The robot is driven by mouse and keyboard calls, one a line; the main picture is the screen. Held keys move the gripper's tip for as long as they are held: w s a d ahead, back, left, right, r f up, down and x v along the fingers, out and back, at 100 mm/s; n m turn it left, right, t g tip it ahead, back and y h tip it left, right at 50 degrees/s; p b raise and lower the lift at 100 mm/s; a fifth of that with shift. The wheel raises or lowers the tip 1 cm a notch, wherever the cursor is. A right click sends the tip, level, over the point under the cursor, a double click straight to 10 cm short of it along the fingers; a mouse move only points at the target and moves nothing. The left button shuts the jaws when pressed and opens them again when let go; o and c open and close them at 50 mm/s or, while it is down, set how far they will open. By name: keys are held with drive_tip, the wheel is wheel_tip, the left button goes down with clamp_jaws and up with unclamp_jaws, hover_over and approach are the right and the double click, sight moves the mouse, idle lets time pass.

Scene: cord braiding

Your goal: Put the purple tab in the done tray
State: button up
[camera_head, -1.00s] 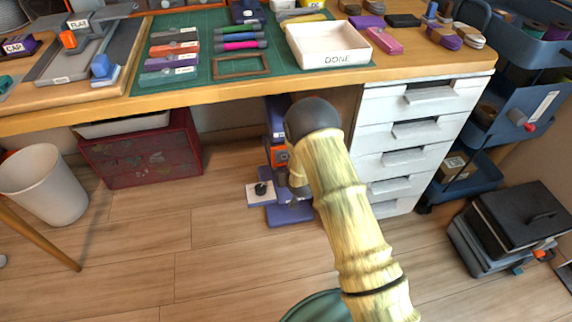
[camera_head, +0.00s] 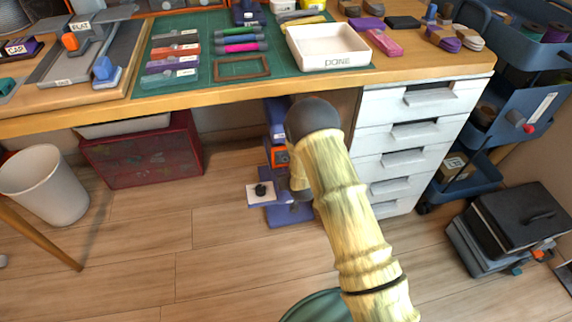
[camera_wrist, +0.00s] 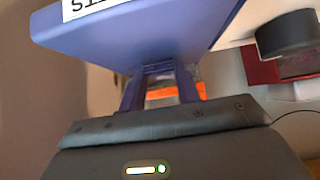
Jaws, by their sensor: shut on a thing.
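In the wrist view, my gripper (camera_wrist: 161,92) is shut on a blue-purple labelled piece, the purple tab (camera_wrist: 140,35). It fills the upper part of that view, tilted close to the camera, and its white label is cut off by the top edge.
Labelled strips (camera_head: 172,62) and a brown frame (camera_head: 241,68) lie on the mat left of the tray. A pink block (camera_head: 384,43) lies right of it. White drawers (camera_head: 410,130) stand below the desk, beside a blue cart (camera_head: 510,100). A bin (camera_head: 45,185) stands left.

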drive_tip(key=s+d+p, duration=0.2)
drive_tip(key=s, duration=0.6)
drive_tip(key=shift+d+r, duration=0.15)
drive_tip(key=shift+r, duration=0.05)
idle(0.7)
drive_tip(key=shift+s, duration=0.1)
drive_tip(key=s+r+p, duration=0.4)
drive_tip(key=s, duration=0.2)
drive_tip(key=shift+d, duration=0.35)
idle(0.4)
idle(0.3)
